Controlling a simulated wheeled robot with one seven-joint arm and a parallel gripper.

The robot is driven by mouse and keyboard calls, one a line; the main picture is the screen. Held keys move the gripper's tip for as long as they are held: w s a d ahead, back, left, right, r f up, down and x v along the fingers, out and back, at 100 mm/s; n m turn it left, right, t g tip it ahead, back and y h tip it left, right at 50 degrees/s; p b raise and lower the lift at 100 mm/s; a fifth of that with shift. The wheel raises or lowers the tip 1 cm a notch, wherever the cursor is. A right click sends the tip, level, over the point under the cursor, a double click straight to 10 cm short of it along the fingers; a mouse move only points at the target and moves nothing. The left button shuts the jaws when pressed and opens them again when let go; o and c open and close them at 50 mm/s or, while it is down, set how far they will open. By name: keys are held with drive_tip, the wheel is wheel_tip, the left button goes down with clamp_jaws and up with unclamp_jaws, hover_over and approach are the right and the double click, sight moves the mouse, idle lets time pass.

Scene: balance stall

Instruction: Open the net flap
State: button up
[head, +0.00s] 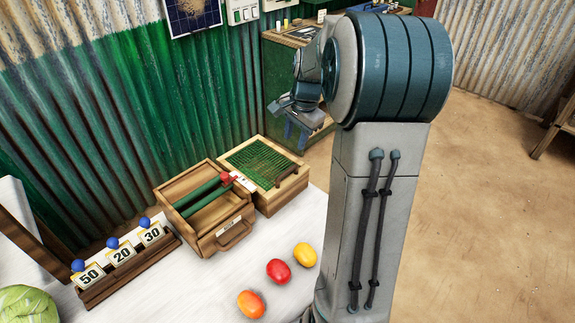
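A small wooden box (272,203) stands at the back right of the white table. A green net flap (262,160) in a wooden frame lies flat over its top and looks closed. A dark handle (286,175) sits on the flap's front right edge. My gripper (296,138) hangs behind and above the box's right back corner, apart from it. Its two blue fingers look spread, with nothing visible between them. My arm hides part of what is behind it.
A wooden drawer box (205,240) with green rods and a red knob stands left of the net box. A rack (125,265) holds number cards. Three fruits, including a red one (278,271), lie in front. A corrugated wall (120,120) stands behind.

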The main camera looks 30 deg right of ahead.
sight(287, 171)
drive_tip(key=f, duration=0.4)
drive_tip(key=w+f, duration=0.1)
drive_tip(key=f, duration=0.3)
drive_tip(key=w+a+f, duration=0.1)
drive_tip(key=f, duration=0.3)
drive_tip(key=shift+w+f, duration=0.2)
drive_tip(key=shift+f, duration=0.2)
